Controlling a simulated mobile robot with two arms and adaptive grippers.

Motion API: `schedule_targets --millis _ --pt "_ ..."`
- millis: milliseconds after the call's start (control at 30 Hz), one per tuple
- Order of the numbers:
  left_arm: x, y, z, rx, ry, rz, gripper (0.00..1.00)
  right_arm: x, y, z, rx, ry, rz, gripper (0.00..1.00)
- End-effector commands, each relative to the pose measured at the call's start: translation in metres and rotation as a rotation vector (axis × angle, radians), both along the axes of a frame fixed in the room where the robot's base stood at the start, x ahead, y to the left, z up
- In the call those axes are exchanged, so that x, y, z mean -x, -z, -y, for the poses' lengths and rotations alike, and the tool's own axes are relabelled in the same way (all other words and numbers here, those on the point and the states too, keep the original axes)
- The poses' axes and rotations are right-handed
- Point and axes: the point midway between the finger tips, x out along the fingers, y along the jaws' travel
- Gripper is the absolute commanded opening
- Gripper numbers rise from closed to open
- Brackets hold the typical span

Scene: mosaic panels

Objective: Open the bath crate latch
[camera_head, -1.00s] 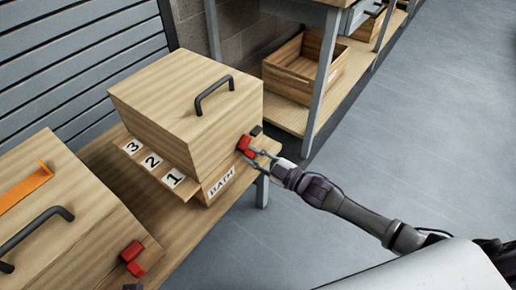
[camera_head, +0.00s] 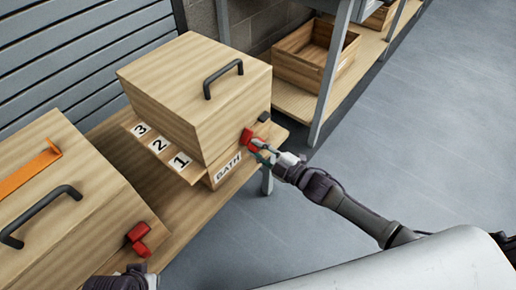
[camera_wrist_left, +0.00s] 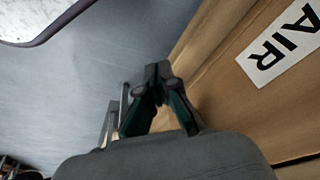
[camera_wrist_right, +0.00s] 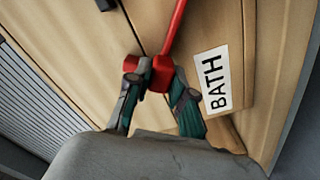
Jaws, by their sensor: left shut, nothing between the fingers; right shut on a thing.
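The bath crate (camera_head: 195,85) is a wooden box with a black lid handle (camera_head: 222,78) and a BATH label (camera_head: 227,169), also readable in the right wrist view (camera_wrist_right: 211,80). Its red latch (camera_head: 249,139) sits on the side facing my right arm. My right gripper (camera_wrist_right: 153,77) is shut on the red latch, with the red block between its fingertips and a red bar rising above it. My left gripper (camera_wrist_left: 157,75) is shut and empty beside a wooden crate labelled AIR (camera_wrist_left: 282,45). In the head view only part of the left arm shows at the bottom edge.
A second wooden crate (camera_head: 60,200) with an orange bar (camera_head: 30,172), black handle and red latch (camera_head: 138,238) stands at the lower left. Both crates rest on a wooden bench (camera_head: 195,217). Shelving with an open wooden box (camera_head: 312,62) stands behind. The floor at right is clear.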

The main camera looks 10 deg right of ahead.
Motion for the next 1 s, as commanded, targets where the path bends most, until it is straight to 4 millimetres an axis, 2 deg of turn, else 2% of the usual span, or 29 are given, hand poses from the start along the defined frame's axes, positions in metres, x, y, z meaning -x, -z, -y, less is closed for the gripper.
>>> schedule_targets --millis 33,67,200,567,667,1000 --pt "0.000 0.000 0.000 0.000 0.000 0.000 0.00 0.001 0.001 0.000 -0.001 0.000 -0.002 0.00" --pt "0.000 0.000 0.000 0.000 0.000 0.000 0.00 0.001 0.001 0.000 -0.001 0.000 -0.002 0.25" --pt "0.000 0.000 0.000 0.000 0.000 0.001 0.00 0.000 0.001 0.000 -0.001 0.000 -0.002 0.48" --pt "0.002 0.000 0.000 0.000 0.004 0.001 0.00 0.003 0.001 0.003 -0.001 0.000 -0.002 0.48" --pt "0.001 0.000 0.000 0.000 0.003 0.002 0.00 0.012 0.001 0.010 0.000 0.000 -0.003 0.48" --pt "0.000 0.000 0.000 0.000 0.001 0.002 0.00 0.068 0.002 0.053 0.001 0.000 -0.006 0.48"
